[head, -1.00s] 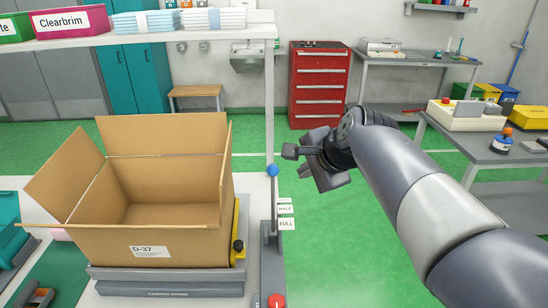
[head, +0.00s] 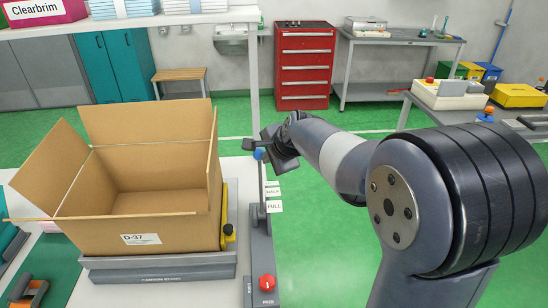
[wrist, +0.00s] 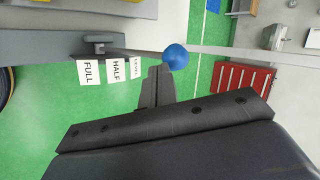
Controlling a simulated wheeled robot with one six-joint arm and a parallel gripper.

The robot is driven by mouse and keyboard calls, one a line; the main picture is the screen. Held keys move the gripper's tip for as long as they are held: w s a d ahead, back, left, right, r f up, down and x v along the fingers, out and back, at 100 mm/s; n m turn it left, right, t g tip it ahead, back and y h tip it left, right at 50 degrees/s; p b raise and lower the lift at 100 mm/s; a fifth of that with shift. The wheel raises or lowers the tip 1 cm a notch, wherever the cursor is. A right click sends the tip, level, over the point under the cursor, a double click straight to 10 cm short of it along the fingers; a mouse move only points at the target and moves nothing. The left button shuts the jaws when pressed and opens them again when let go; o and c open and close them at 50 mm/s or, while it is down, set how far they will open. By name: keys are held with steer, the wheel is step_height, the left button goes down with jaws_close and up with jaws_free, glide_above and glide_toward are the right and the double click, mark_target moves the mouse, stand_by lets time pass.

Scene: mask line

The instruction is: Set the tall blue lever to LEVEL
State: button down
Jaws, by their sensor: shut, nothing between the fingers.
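The tall blue lever has a round blue knob (head: 259,154) on a thin grey upright rod, rising from the grey base along the bench's right edge. White tags beside the rod include HALF and FULL (head: 274,207); the farthest tag is mostly blurred. The wrist view shows the blue knob (wrist: 176,57) and the tags FULL, HALF and LEVEL (wrist: 137,68) in a row. My gripper (head: 254,145) is shut and empty, right at the knob. In the wrist view the shut fingers (wrist: 158,75) end close beside the knob; I cannot tell whether they touch it.
An open cardboard box (head: 150,237) sits on a grey platform left of the lever. A red button (head: 267,283) is at the near end of the lever's base. A shelf post (head: 254,80) rises just behind.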

steer(key=shift+w+a, duration=0.1)
steer(key=shift+w, duration=0.1)
steer(key=shift+w, duration=0.1)
steer(key=w+g+p, duration=0.1)
steer(key=w+p, duration=0.3)
steer(key=w, duration=0.2)
steer(key=shift+w+f, duration=0.2)
steer(key=shift+f, duration=0.1)
steer(key=shift+p, duration=0.3)
steer(key=v, duration=1.3)
steer(key=shift+s+d+b, duration=0.25)
steer(key=shift+d+b, duration=0.2)
